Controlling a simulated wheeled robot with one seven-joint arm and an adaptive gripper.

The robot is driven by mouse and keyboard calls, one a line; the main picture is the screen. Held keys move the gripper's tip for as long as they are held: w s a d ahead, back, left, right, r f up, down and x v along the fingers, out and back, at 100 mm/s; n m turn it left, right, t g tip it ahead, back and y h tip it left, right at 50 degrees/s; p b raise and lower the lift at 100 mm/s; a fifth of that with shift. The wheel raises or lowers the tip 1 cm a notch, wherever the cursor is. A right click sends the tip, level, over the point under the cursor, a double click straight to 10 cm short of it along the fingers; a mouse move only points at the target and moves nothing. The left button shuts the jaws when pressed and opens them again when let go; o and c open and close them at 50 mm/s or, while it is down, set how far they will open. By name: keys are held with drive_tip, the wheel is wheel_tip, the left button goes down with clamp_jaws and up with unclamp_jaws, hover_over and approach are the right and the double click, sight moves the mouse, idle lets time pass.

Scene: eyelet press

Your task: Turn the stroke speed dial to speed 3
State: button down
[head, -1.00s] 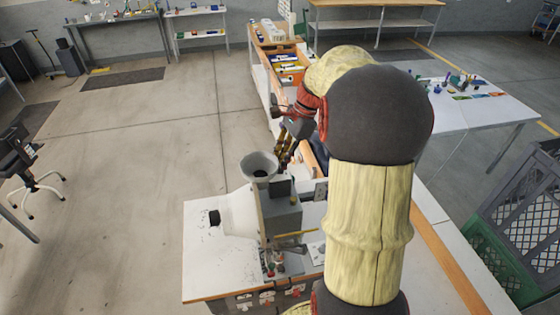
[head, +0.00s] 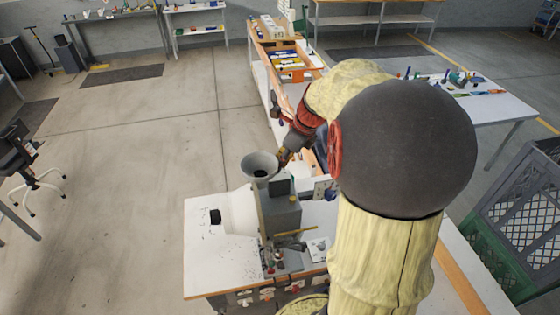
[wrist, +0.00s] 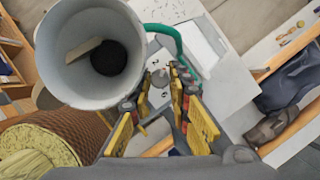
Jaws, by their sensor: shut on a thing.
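The eyelet press (head: 285,218) stands on a white-topped bench, with a grey funnel-like hopper (head: 259,168) on top; the hopper fills the upper left of the wrist view (wrist: 55,55). The speed dial (wrist: 160,76) is a small round grey knob on a pale face with dark marks around it. My gripper (wrist: 161,88) has its yellow-padded fingers on either side of the dial, shut on it. I cannot read which mark the dial points to. In the head view my gripper (head: 284,156) is beside the hopper, and the dial is hidden.
A green tube (wrist: 168,38) curves close past the fingertips in the wrist view. A white rounded housing (head: 238,208) adjoins the press on the left. The bench top (head: 205,260) is mostly bare at left.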

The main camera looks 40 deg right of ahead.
idle(0.4)
drive_tip(key=c, duration=1.7)
unclamp_jaws()
drive_tip(key=shift+o, duration=0.2)
drive_tip(key=shift+f, duration=0.15)
drive_tip(key=v, duration=0.8)
drive_tip(key=shift+d, duration=0.15)
